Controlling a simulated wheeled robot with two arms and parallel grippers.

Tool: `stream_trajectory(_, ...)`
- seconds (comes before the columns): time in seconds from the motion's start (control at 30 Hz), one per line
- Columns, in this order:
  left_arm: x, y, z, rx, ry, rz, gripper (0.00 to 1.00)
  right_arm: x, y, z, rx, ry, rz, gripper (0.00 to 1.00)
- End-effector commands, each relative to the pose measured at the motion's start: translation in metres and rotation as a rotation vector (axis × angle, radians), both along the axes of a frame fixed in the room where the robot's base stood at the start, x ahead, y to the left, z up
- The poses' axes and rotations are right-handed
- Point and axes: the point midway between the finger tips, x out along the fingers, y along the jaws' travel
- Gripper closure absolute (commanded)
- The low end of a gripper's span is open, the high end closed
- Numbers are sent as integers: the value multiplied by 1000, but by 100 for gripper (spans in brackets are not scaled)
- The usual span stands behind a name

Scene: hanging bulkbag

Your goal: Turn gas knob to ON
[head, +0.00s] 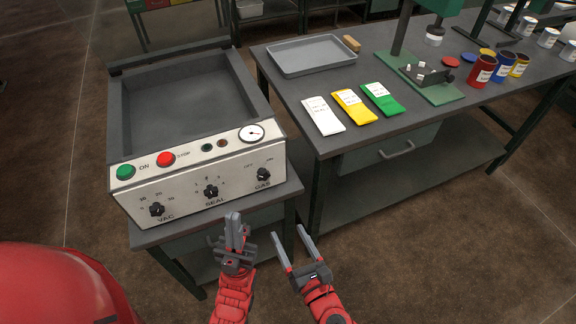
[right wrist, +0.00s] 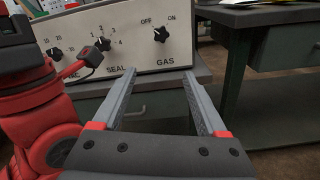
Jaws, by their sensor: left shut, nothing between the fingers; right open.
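The gas knob (head: 263,174) is a small black knob at the right end of the machine's cream front panel (head: 236,184). In the right wrist view the gas knob (right wrist: 159,33) sits below the OFF and ON marks, with its pointer seeming to lean toward OFF. My right gripper (head: 292,241) is open and empty, in front of and below the panel, apart from the knob. In the right wrist view its fingers (right wrist: 158,92) point toward the GAS label. My left gripper (head: 233,222) is shut and empty, below the SEAL knob (head: 211,191).
The VAC knob (head: 157,209), green ON button (head: 125,172) and red STOP button (head: 166,159) share the panel. A workbench (head: 437,119) at the right carries a tray (head: 313,56), coloured packets and cans. Open floor lies in front.

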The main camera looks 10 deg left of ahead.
Motion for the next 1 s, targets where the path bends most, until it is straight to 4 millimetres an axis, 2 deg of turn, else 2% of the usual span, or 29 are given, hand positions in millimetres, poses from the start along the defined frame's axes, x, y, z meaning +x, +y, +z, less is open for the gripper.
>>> stream_trajectory(0.1, 0, 0, 1, 0, 1, 0, 100, -3, 1, 14, -40, -73, -14, 25)
stream_trajectory(0.27, 0, 0, 4, 0, 0, 0, 100, 9, 7, 19, -47, -90, -24, 25)
stream_trajectory(0.63, 0, 0, 19, 0, 0, 0, 100, 71, 50, 19, -43, -84, -23, 25)
stream_trajectory(1.0, 0, 0, 24, 0, 0, 0, 100, 126, 87, 17, -43, -85, -22, 25)
